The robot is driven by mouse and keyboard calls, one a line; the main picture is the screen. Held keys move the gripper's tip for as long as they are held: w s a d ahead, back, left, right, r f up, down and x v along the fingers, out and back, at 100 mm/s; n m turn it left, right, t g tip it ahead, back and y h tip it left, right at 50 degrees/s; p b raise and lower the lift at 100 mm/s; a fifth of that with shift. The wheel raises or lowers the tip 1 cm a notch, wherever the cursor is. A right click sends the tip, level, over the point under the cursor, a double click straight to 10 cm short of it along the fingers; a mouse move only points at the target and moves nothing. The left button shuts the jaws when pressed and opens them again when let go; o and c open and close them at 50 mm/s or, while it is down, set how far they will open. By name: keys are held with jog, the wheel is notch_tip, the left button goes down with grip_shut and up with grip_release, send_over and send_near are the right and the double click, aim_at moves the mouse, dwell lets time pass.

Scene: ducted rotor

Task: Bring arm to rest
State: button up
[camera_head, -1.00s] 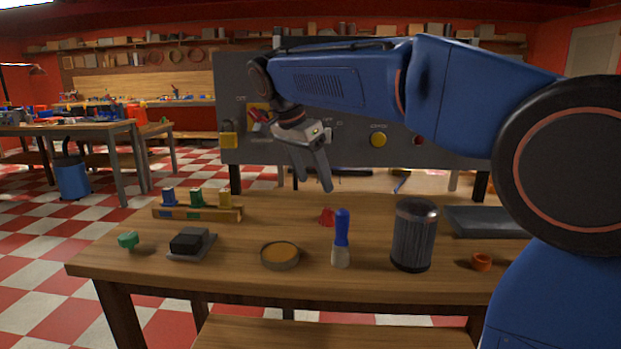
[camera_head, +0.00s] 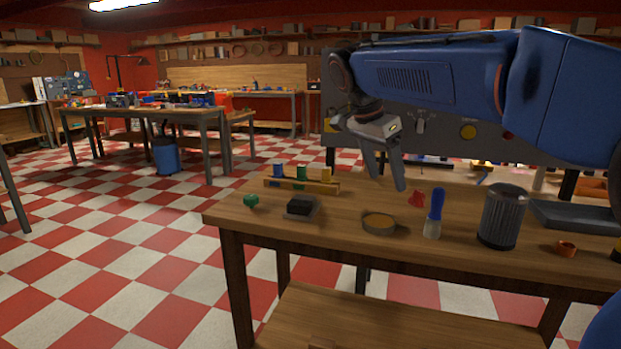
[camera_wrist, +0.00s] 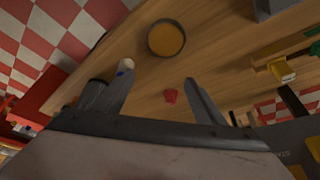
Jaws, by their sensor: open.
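My gripper (camera_head: 387,170) hangs from my blue arm above the wooden workbench (camera_head: 330,241), its fingers pointing down. The fingers are apart with nothing between them. In the wrist view my gripper (camera_wrist: 160,98) also shows its two fingers spread over the bench top. No object is held.
On the bench stand a blue-handled tool (camera_head: 435,212), a dark ribbed cylinder (camera_head: 502,216), a round tin (camera_head: 379,224), a black block (camera_head: 301,207), a green knob (camera_head: 251,201), an orange ring (camera_head: 565,249) and a rack (camera_head: 300,186). A grey panel (camera_head: 440,124) rises behind. Checkered floor lies open at left.

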jog(key=s+d+f+n+y, duration=0.1)
jog(key=s+d+f+n, duration=0.15)
jog(key=s, duration=0.35)
jog(key=s+d+f+n+t+y, duration=0.1)
jog(key=s+d+f+n, duration=0.1)
jog(key=s+d+f, duration=0.3)
jog(key=s+d+f+n+y, duration=0.1)
jog(key=s+d+f+n, duration=0.15)
jog(key=s, duration=0.45)
jog(key=s+d+f+n+t+y, duration=0.1)
jog(key=s+f+n, duration=0.4)
jog(key=s+f, duration=0.8)
jog(key=shift+d+f+n+t, duration=0.15)
jog(key=shift+f+n+t, duration=0.15)
jog(key=shift+f+t, duration=0.15)
